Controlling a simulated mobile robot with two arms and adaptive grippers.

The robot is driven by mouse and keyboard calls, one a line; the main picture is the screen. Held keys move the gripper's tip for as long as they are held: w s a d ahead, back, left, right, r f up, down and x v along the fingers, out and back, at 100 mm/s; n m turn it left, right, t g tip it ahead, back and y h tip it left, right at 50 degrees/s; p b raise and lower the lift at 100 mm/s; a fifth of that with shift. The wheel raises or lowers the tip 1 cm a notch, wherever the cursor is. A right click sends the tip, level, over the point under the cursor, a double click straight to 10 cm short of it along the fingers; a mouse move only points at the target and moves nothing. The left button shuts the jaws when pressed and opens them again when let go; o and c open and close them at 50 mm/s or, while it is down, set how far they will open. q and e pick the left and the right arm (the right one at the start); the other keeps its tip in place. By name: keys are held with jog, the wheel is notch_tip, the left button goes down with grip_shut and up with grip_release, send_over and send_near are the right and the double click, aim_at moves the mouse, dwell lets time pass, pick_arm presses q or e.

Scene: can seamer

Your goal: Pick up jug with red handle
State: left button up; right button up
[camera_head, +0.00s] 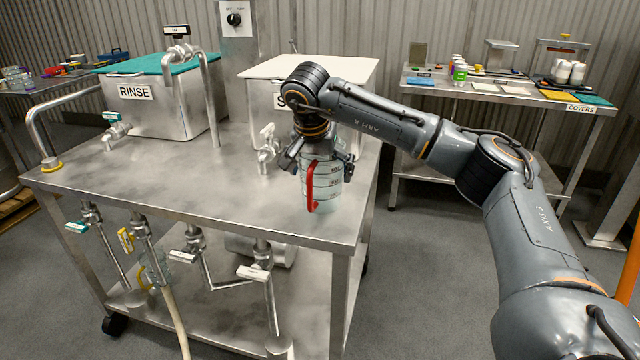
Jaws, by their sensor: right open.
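The jug with the red handle (311,187) is clear, with dark measuring marks, and stands upright on the steel bench (200,193) near its right front corner. Its red handle faces the front left. My right gripper (320,163) is above the jug, pointing down, with its open fingers on either side of the jug's upper part. I cannot tell whether the fingers touch the jug. The wrist hides part of the jug's top. My left gripper is not in view.
A tank marked RINSE (150,108) with a green lid stands at the bench's back left. A white-lidded tank (262,68) with a tap (267,150) stands close behind the jug. Valves hang below the front edge. A side table marked COVERS (581,108) is at the back right.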

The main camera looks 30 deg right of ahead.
jog(key=c, duration=1.7)
jog(key=shift+o, duration=0.2)
jog(key=shift+r, duration=0.1)
